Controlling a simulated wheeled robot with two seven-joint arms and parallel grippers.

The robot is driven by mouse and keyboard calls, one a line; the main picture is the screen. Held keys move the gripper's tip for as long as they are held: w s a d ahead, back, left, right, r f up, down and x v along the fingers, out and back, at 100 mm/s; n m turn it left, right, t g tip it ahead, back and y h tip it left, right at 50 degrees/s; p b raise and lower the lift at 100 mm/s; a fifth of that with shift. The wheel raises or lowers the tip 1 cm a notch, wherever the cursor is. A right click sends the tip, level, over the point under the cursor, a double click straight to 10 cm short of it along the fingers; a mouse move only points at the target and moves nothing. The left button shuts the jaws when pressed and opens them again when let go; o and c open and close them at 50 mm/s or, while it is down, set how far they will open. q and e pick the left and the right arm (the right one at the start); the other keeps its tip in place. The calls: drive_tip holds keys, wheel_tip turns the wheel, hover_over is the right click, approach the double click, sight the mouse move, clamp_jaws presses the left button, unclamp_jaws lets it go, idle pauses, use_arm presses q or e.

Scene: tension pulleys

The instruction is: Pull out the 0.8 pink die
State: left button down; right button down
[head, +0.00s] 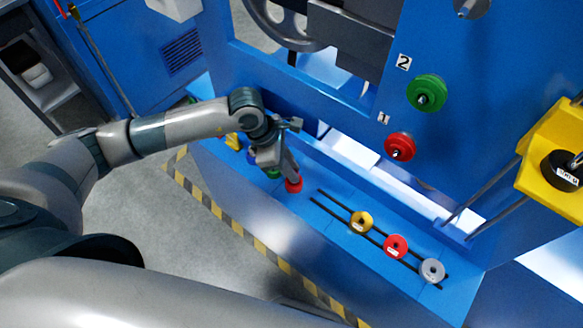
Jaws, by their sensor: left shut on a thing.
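My left gripper (292,177) reaches down to the blue ledge (325,224) from the left. It is shut on a small pinkish-red die (294,186), which sits at or just above the ledge. The fingers cover the die's upper part, and I cannot read a label on it. Beside it to the left, partly hidden by the gripper, are a green die (273,174), a blue die (251,157) and a yellow die (233,141). My right gripper is not in view.
A yellow die (361,222), a red die (396,246) and a grey die (432,270) sit along black slots to the right. A green wheel (427,92) and a red wheel (400,147) are on the blue machine.

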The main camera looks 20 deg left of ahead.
use_arm(q)
drive_tip(key=shift+r+p, duration=0.3)
drive_tip(key=shift+r, duration=0.45)
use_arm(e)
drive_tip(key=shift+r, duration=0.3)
